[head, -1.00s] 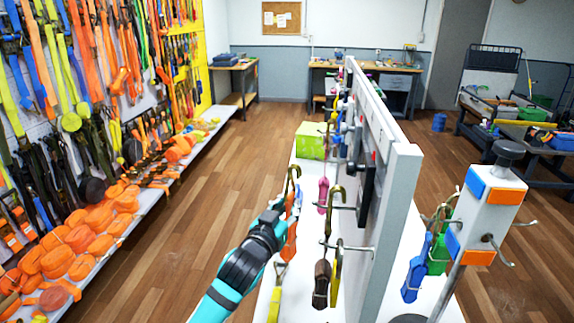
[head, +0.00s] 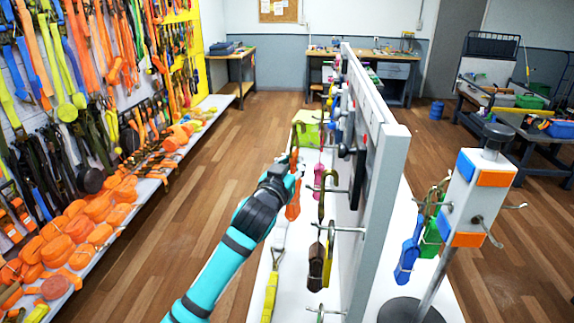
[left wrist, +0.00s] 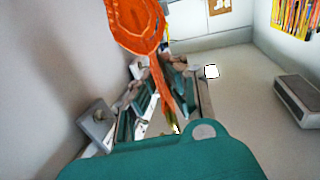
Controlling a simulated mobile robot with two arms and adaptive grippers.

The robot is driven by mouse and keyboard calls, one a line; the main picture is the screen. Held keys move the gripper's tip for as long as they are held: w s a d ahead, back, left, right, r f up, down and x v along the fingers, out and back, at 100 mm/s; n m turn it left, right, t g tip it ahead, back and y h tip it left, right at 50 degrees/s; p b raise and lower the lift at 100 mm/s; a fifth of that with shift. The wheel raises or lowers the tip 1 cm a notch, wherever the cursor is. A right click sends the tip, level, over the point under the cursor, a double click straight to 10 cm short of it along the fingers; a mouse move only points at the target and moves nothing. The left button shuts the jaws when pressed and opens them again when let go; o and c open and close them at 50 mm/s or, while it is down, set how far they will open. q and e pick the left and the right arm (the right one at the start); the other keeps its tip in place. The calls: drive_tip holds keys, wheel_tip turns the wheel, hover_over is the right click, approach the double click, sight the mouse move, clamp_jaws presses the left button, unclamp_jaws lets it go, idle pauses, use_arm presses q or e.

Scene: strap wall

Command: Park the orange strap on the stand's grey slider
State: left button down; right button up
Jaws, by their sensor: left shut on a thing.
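My left gripper (head: 290,174) is shut on the orange strap (head: 293,208), which hangs beside the left face of the white panel with a brass-coloured hook above the fingers. In the left wrist view the orange strap (left wrist: 135,22) is a coiled bundle above the fingertips (left wrist: 160,88), with a band running down between them. The stand (head: 470,195) is a white block with orange and blue patches on a tilted pole, right of the panel and well apart from the gripper. A blue strap (head: 407,252) and a green strap (head: 432,232) hang on its left. I cannot single out the grey slider.
The upright panel (head: 380,190) stands between my left arm and the stand. Wire pegs with a dark strap (head: 316,264) stick out from its left face. A green box (head: 307,130) stands beyond. A shelf of orange coils (head: 85,230) lines the left wall; open floor lies between.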

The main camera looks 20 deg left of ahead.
use_arm(q)
drive_tip(key=w+d+f+b, duration=0.1)
drive_tip(key=d+b, duration=0.1)
drive_tip(key=d, duration=0.4)
drive_tip(key=shift+w+f+b, duration=0.3)
drive_tip(key=shift+w, duration=0.05)
use_arm(e)
drive_tip(key=f, duration=0.2)
drive_tip(key=shift+d+f, duration=0.4)
use_arm(q)
drive_tip(key=shift+d, duration=0.1)
use_arm(e)
drive_tip(key=shift+a, duration=0.2)
